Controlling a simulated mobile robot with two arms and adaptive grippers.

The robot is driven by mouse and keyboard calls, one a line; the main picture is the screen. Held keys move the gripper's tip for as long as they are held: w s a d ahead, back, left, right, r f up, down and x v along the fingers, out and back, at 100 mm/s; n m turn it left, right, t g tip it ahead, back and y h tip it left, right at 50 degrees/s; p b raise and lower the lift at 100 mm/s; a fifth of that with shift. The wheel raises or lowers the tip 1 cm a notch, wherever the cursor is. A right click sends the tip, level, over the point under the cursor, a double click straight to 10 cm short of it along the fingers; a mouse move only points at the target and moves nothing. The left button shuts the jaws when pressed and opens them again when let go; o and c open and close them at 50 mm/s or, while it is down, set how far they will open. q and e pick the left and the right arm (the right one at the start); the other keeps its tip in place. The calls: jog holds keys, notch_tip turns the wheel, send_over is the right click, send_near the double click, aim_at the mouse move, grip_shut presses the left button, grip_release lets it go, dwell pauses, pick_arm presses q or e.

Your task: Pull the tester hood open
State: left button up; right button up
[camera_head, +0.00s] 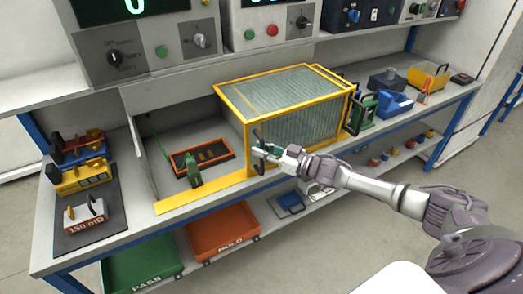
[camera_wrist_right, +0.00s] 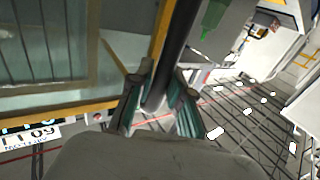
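The tester hood (camera_head: 292,112) is a yellow-framed box with clear ribbed panels on the bench. It stands at the right of the tester bay (camera_head: 205,134), whose left part is uncovered. A black upright bar handle (camera_head: 257,138) is on the hood's front left edge. My right gripper (camera_head: 260,150) is at this handle. In the right wrist view the dark handle bar (camera_wrist_right: 178,45) runs between the two fingers of my right gripper (camera_wrist_right: 163,90), which look closed around it. The hood's panel and yellow edge fill the left of that view. My left gripper is not in view.
A red-framed fixture (camera_head: 203,156) and a green part (camera_head: 193,170) are in the bay. A dark mat (camera_head: 88,215) with several blocks lies at left. Green (camera_head: 140,266) and orange (camera_head: 224,232) bins sit below. Small devices, including a blue one (camera_head: 393,104), stand right of the hood.

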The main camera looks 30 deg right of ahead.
jog(key=shift+o, duration=1.4)
jog(key=v, duration=1.2)
